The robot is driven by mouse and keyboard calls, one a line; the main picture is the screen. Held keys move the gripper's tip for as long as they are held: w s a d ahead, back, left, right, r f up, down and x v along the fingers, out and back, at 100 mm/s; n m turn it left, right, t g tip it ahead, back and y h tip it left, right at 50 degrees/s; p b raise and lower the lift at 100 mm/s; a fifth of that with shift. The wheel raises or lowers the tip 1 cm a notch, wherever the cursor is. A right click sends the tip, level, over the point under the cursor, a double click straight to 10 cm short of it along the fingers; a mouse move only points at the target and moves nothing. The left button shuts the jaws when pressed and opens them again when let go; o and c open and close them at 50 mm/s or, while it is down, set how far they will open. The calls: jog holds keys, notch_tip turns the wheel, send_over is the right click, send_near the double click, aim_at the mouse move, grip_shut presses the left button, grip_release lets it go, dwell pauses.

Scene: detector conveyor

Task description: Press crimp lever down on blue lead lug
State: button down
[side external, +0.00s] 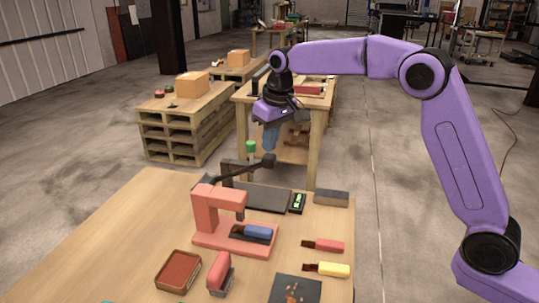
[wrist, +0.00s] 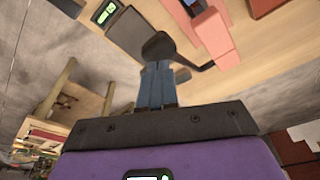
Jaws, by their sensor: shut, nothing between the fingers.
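The salmon crimp press (side external: 213,205) stands on the wooden table. Its dark crimp lever (side external: 240,170) is raised, angling up to the right and ending in a round black knob (side external: 268,160). The blue lead lug (side external: 258,231) lies on the base of the press, under its head. My gripper (side external: 269,150) is shut and empty, pointing down just above the knob. In the wrist view, my blue-grey fingers (wrist: 157,70) are together and their tips meet the edge of the knob (wrist: 158,45). I cannot tell whether they touch it.
A red lug (side external: 325,246) and a yellow lug (side external: 330,269) lie to the right of the press. A red-brown tray (side external: 178,269) and a red stamp-like block (side external: 220,274) sit in front. A dark flat plate (side external: 268,199) and a small green-display meter (side external: 298,203) lie behind. The air around my gripper is clear.

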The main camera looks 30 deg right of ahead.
aim_at(269, 168)
jog(key=shift+f, duration=0.1)
jog(key=shift+a+f, duration=0.15)
jog(key=shift+f, duration=3.8)
jog(key=shift+r, duration=5.6)
